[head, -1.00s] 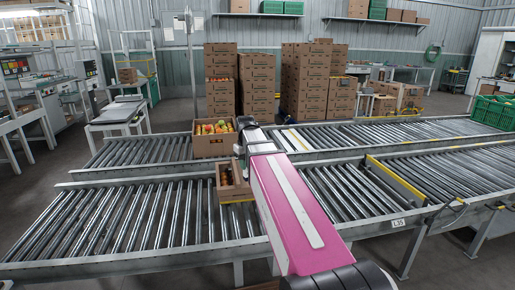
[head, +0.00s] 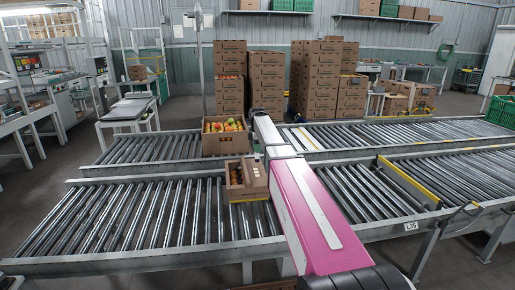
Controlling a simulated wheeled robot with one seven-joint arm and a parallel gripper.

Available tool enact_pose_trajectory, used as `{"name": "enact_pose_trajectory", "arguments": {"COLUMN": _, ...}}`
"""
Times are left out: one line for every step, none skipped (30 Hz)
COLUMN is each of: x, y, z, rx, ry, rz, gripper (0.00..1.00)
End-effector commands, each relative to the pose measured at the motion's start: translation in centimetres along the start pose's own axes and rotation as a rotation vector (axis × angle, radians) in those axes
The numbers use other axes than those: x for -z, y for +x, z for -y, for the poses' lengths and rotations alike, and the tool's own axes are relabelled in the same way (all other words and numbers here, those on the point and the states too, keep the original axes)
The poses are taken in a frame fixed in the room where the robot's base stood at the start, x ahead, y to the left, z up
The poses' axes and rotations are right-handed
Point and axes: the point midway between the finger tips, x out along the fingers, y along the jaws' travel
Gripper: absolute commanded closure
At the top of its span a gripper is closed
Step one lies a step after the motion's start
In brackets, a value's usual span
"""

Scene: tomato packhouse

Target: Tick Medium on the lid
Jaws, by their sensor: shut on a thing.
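A small brown carton (head: 236,194) stands on the near roller conveyor, left of my pink arm. A flat brown panel (head: 255,174), perhaps its lid, covers its right part. My gripper (head: 257,158) is at the far end of my arm, just behind the carton's back edge. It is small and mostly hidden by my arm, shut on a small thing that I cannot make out. No size marks or tick boxes can be read on the carton at this distance.
A carton of red, yellow and green tomatoes (head: 224,143) stands on the far conveyor behind. Yellow bars (head: 407,182) cross the near conveyor at right. Stacked cartons (head: 322,80) stand behind the conveyors. A green crate (head: 501,112) is at the far right. The left rollers (head: 130,215) are clear.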

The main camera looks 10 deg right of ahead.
Motion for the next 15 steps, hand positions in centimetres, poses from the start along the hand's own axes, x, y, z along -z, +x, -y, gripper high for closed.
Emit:
{"name": "enact_pose_trajectory", "arguments": {"x": 0.0, "y": 0.3, "z": 0.0, "rx": 0.000, "ry": 0.001, "rz": 0.000, "gripper": 0.98}}
{"name": "enact_pose_trajectory", "arguments": {"x": 0.0, "y": 0.4, "z": 0.1, "rx": 0.000, "ry": 0.001, "rz": 0.000, "gripper": 0.98}}
{"name": "enact_pose_trajectory", "arguments": {"x": 0.0, "y": 0.7, "z": 0.1, "rx": 0.000, "ry": 0.002, "rz": 0.000, "gripper": 0.98}}
{"name": "enact_pose_trajectory", "arguments": {"x": 0.0, "y": 0.9, "z": 0.1, "rx": 0.000, "ry": 0.002, "rz": 0.000, "gripper": 0.98}}
{"name": "enact_pose_trajectory", "arguments": {"x": 0.0, "y": 1.1, "z": 0.0, "rx": 0.000, "ry": 0.002, "rz": 0.000, "gripper": 0.98}}
{"name": "enact_pose_trajectory", "arguments": {"x": 0.0, "y": 1.5, "z": 0.1, "rx": 0.000, "ry": 0.002, "rz": 0.000, "gripper": 0.98}}
{"name": "enact_pose_trajectory", "arguments": {"x": 0.0, "y": 1.8, "z": 0.0, "rx": 0.000, "ry": 0.002, "rz": 0.000, "gripper": 0.98}}
{"name": "enact_pose_trajectory", "arguments": {"x": 0.0, "y": 2.1, "z": 0.1, "rx": 0.000, "ry": 0.003, "rz": 0.000, "gripper": 0.98}}
{"name": "enact_pose_trajectory", "arguments": {"x": 0.0, "y": 2.5, "z": 0.1, "rx": 0.001, "ry": 0.003, "rz": 0.000, "gripper": 0.98}}
{"name": "enact_pose_trajectory", "arguments": {"x": 0.0, "y": 2.8, "z": 0.1, "rx": 0.001, "ry": 0.003, "rz": 0.000, "gripper": 0.98}}
{"name": "enact_pose_trajectory", "arguments": {"x": 0.0, "y": 3.1, "z": 0.1, "rx": 0.001, "ry": 0.003, "rz": 0.000, "gripper": 0.98}}
{"name": "enact_pose_trajectory", "arguments": {"x": 0.0, "y": 3.5, "z": 0.1, "rx": 0.001, "ry": 0.003, "rz": 0.000, "gripper": 0.98}}
{"name": "enact_pose_trajectory", "arguments": {"x": 0.0, "y": 3.7, "z": 0.1, "rx": 0.001, "ry": 0.003, "rz": 0.000, "gripper": 0.98}}
{"name": "enact_pose_trajectory", "arguments": {"x": 0.0, "y": 4.0, "z": 0.1, "rx": 0.001, "ry": 0.003, "rz": 0.000, "gripper": 0.98}}
{"name": "enact_pose_trajectory", "arguments": {"x": 0.0, "y": 4.3, "z": 0.0, "rx": 0.000, "ry": 0.003, "rz": 0.000, "gripper": 0.98}}
